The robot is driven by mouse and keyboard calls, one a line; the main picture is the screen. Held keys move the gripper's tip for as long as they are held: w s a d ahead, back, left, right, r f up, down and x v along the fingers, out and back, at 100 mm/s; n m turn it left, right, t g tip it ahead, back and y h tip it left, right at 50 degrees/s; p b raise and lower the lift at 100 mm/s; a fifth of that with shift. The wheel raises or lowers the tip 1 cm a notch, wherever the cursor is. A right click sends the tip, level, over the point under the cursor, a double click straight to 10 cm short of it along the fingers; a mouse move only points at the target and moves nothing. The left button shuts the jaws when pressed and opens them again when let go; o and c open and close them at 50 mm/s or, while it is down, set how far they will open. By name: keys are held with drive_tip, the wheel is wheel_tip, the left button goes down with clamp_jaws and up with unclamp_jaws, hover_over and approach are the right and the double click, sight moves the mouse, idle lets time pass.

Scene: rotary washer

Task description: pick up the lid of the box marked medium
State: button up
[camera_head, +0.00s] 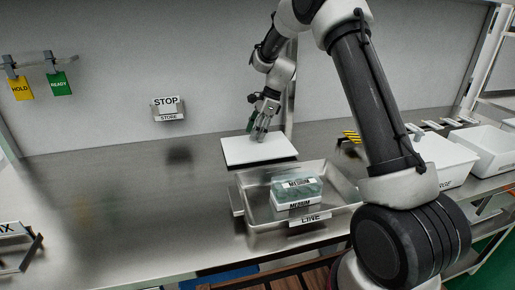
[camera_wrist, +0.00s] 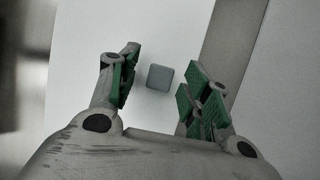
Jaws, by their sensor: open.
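The box marked medium (camera_head: 297,189) sits in a metal tray (camera_head: 252,239) labelled LINE. I cannot make out where a lid ends and the box begins. My gripper (camera_head: 261,133) is behind this tray, over a flat white slab (camera_head: 240,151). In the wrist view my gripper (camera_wrist: 160,84) is open, with green finger pads on both sides of a small grey square block or knob (camera_wrist: 160,77) on the white surface. Whether the fingers touch it I cannot tell.
White bins (camera_head: 446,158) stand at the right of the steel bench (camera_head: 120,190). The bench's left middle is clear. A rack (camera_head: 18,250) stands at the lower left.

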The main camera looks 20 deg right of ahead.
clamp_jaws()
